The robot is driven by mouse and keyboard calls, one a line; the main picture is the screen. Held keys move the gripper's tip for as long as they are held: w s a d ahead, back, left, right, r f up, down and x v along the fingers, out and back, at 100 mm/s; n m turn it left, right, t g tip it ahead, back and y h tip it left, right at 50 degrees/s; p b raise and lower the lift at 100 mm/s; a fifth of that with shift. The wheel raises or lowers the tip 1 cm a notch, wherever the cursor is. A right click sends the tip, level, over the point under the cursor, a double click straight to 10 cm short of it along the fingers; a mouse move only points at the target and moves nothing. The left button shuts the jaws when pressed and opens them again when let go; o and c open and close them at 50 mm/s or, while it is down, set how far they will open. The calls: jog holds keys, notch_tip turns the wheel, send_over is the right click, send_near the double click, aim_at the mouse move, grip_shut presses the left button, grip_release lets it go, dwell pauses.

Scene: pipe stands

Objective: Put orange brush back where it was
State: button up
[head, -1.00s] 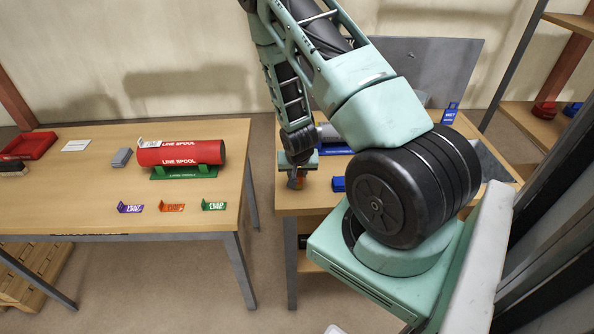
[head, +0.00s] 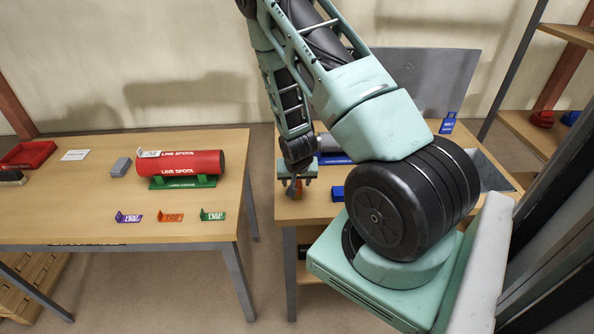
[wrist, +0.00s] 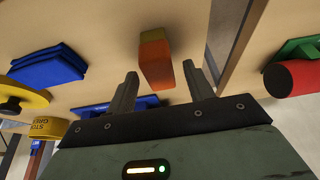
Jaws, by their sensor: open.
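An orange brush (wrist: 155,55) shows as an orange block, redder at its near end, in the wrist view. In the head view it is a small orange shape (head: 294,189) near the front left of the right table, partly hidden by my gripper (head: 297,180). My gripper is open, fingers pointing toward the tabletop. In the wrist view the brush lies between and just beyond the two fingertips (wrist: 160,72). I see no clear contact between the fingers and the brush, and whether it rests on the table is hard to tell.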

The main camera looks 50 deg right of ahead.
jog(key=b+v, duration=0.2)
jog(key=v, duration=0.9)
jog(key=a+r+n+y, duration=0.2)
jog(key=a+r+n, duration=0.25)
jog(key=a, duration=0.85)
jog(key=a+r+n+y, duration=0.25)
jog(key=a+n, duration=0.25)
jog(key=a, duration=0.7)
jog(key=s+a+r+n+g, duration=0.1)
jog(key=s+a+r+n, duration=0.2)
jog(key=s+a, duration=0.3)
jog(key=s+a+r+n+g, duration=0.2)
jog(key=s+a+r+n, duration=0.2)
jog(key=s, duration=0.4)
jog(key=shift+a+r+n, duration=0.15)
jog(key=shift+a+n, duration=0.4)
jog(key=shift+a, duration=0.5)
jog(key=shift+h, duration=0.25)
